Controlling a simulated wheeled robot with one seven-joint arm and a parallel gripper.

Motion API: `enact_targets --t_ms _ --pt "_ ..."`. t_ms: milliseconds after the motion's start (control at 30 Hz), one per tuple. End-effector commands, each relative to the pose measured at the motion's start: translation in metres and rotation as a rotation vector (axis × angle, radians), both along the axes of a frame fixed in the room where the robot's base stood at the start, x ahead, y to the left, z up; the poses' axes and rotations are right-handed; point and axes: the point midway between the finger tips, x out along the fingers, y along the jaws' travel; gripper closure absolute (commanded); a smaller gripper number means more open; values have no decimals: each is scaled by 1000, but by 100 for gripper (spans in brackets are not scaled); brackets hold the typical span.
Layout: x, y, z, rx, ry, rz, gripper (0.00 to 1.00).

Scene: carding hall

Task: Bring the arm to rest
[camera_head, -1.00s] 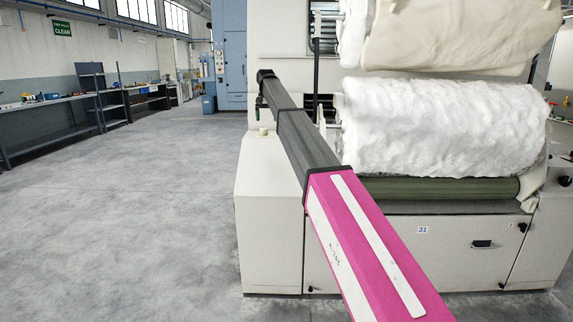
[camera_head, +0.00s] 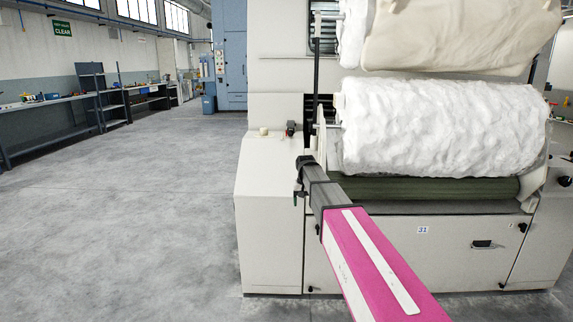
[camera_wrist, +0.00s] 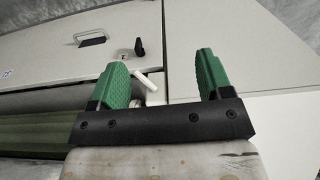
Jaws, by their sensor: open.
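My arm, pink with white strips and dark grey toward its end, reaches from the bottom of the head view toward the carding machine. My gripper (camera_wrist: 160,78) shows in the wrist view with two green fingers set wide apart on a black bar. It is open, with nothing held between the fingers. In the head view its end (camera_head: 297,192) is small and partly hidden, in front of the cream side cabinet (camera_head: 268,225). A small white lever-like part shows just behind the left finger in the wrist view. I cannot tell whether the finger touches it.
The machine's white fleece roll (camera_head: 440,128) and green roller (camera_head: 430,190) are close on the right. A cream panel marked 31 (camera_head: 450,245) lies below them. The grey floor (camera_head: 130,220) at left is clear. Workbenches (camera_head: 50,125) line the far left wall.

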Motion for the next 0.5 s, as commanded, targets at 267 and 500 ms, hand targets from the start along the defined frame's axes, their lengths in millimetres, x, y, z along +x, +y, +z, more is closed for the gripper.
enact_targets --t_ms 267,500 --pt "-138 -61 -96 0 3 5 28" --pt "-243 -97 -146 0 1 11 28"
